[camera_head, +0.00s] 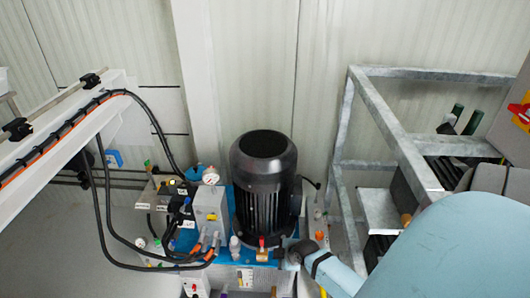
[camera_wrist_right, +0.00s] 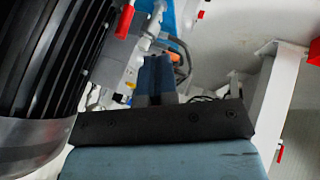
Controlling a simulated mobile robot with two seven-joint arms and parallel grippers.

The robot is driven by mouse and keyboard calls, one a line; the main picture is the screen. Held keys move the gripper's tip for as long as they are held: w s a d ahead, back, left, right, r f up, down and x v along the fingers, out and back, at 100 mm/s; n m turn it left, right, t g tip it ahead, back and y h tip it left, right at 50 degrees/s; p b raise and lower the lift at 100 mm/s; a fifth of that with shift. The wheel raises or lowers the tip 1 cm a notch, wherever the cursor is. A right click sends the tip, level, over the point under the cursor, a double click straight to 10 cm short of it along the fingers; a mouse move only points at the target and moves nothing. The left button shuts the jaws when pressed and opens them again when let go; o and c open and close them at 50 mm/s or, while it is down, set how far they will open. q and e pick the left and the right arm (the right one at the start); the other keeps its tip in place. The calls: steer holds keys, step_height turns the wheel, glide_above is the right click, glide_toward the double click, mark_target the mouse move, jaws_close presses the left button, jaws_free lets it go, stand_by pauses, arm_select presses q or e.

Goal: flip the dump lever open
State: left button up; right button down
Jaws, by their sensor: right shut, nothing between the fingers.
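My right arm comes in from the right in the head view, and its gripper (camera_head: 284,253) is at the front of the pump unit, just right of a small red lever (camera_head: 262,243) below the black motor. I cannot tell for sure that this is the dump lever, or whether the gripper touches it. In the right wrist view my gripper fingers (camera_wrist_right: 155,76) are together, with nothing seen between them. A red handle (camera_wrist_right: 125,20) shows above and left of the fingers; I cannot tell if it is the same lever. My left gripper is not in view.
The black finned motor (camera_head: 264,165) stands on a blue base, close to my right gripper. Hoses and a valve block with a gauge (camera_head: 210,176) are to its left. A grey metal frame (camera_head: 400,150) stands at the right, behind my arm. A white beam (camera_head: 60,130) is at the left.

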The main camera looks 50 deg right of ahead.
mark_target(262, 243)
arm_select(q)
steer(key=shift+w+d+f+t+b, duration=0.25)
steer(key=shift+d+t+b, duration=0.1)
steer(key=shift+b, duration=1.4)
arm_select(e)
steer(key=w+d+f, duration=0.2)
steer(key=w+f, duration=0.5)
steer(key=w, duration=0.2)
steer(key=shift+w+d, duration=0.15)
steer(key=shift+d, duration=0.15)
steer(key=shift+r, duration=0.1)
steer(key=shift+w+d+r+y+p, duration=0.2)
steer(key=shift+w+d+y+p, duration=0.1)
steer(key=shift+w+d+p, duration=0.2)
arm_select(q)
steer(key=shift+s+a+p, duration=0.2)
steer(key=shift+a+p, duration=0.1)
arm_select(e)
steer(key=shift+w+d+m+g, duration=0.2)
steer(key=shift+d+m+g, duration=0.1)
steer(key=shift+g, duration=0.1)
